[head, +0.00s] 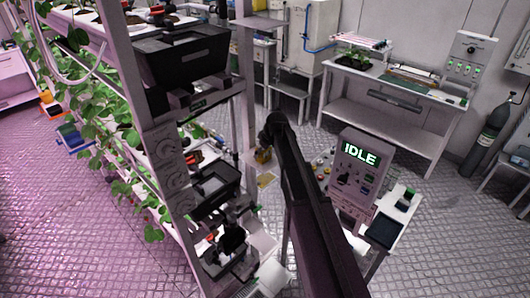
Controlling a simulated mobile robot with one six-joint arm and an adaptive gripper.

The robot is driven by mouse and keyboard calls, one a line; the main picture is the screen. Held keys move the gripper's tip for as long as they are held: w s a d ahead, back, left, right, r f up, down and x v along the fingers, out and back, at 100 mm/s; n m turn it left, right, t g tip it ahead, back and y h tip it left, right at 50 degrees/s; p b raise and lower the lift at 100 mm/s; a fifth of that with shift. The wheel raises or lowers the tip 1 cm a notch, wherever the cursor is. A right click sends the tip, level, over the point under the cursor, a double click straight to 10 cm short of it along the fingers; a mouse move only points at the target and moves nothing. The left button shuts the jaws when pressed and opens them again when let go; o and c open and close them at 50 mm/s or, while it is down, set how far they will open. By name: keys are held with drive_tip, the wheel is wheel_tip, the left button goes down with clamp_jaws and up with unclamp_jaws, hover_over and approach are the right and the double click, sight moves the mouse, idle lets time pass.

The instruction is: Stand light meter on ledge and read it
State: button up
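My dark arm crosses the lower middle of the head view, rising from the bottom edge to a rounded joint. I cannot make out my gripper or its fingers. No light meter can be told for certain. A small yellow object (263,155) sits just left of the arm's upper joint, too small to identify. A small pale plate with a yellow patch (267,180) lies below it. Which surface is the ledge is unclear.
A planted rack (165,130) with black trays fills the left. A white workbench (395,120) stands at the back right, beside a dark gas cylinder (490,132). A small side table (399,205) adjoins the control box. Patterned floor (440,240) is open at lower right.

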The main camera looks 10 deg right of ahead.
drive_tip(key=shift+r, duration=0.15)
idle(0.3)
drive_tip(key=p+v, duration=1.1)
drive_tip(key=v, duration=0.1)
idle(0.4)
idle(0.6)
drive_tip(key=s+a+f+m+g+h, duration=0.1)
drive_tip(key=s+m, duration=0.6)
drive_tip(key=s, duration=1.8)
drive_tip(key=g+h, duration=0.1)
drive_tip(key=g, duration=0.1)
drive_tip(key=shift+s+a+f+g+h, duration=0.2)
drive_tip(key=shift+s+a+g+h, duration=0.05)
drive_tip(key=shift+s+g+h, duration=0.05)
